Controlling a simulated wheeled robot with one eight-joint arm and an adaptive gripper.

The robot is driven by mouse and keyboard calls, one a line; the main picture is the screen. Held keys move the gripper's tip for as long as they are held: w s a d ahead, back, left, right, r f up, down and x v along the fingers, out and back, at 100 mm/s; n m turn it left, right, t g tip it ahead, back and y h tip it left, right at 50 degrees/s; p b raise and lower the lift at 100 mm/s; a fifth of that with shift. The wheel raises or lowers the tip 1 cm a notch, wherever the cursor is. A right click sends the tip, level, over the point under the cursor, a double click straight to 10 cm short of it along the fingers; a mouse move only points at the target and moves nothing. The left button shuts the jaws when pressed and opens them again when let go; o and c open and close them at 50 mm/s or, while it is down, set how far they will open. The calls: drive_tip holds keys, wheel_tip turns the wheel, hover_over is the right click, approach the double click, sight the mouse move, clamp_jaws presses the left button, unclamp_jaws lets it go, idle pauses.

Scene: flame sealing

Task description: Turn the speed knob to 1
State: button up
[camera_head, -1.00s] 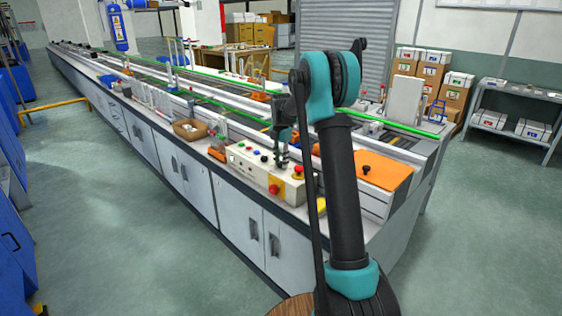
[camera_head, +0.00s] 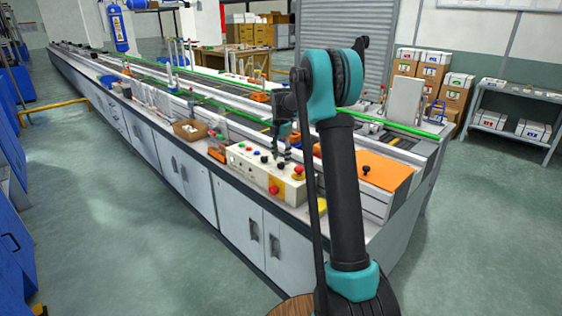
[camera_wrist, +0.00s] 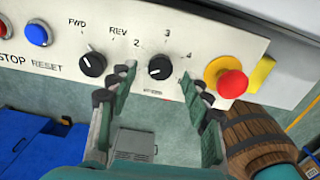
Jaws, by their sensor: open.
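The speed knob (camera_wrist: 159,67) is a round black dial with a white pointer mark on the control panel (camera_wrist: 110,20) in the wrist view. The figures 2, 3 and 4 show around it; the rest of the scale is partly hidden by my fingers. My gripper (camera_wrist: 162,85) is open, with one green-padded finger on each side of the knob and a gap to it. In the head view my gripper (camera_head: 281,150) is small, over the cream control box (camera_head: 262,172).
A red emergency button (camera_wrist: 233,84) on a yellow base sits just right of the right finger. A black FWD/REV knob (camera_wrist: 92,64) is left of the left finger. Blue (camera_wrist: 37,34) and red buttons are further left. A wooden barrel (camera_wrist: 258,140) shows below right.

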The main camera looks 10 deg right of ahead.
sight(281, 163)
wheel_tip(281, 163, up, 10)
drive_tip(key=shift+f, duration=0.15)
idle(0.3)
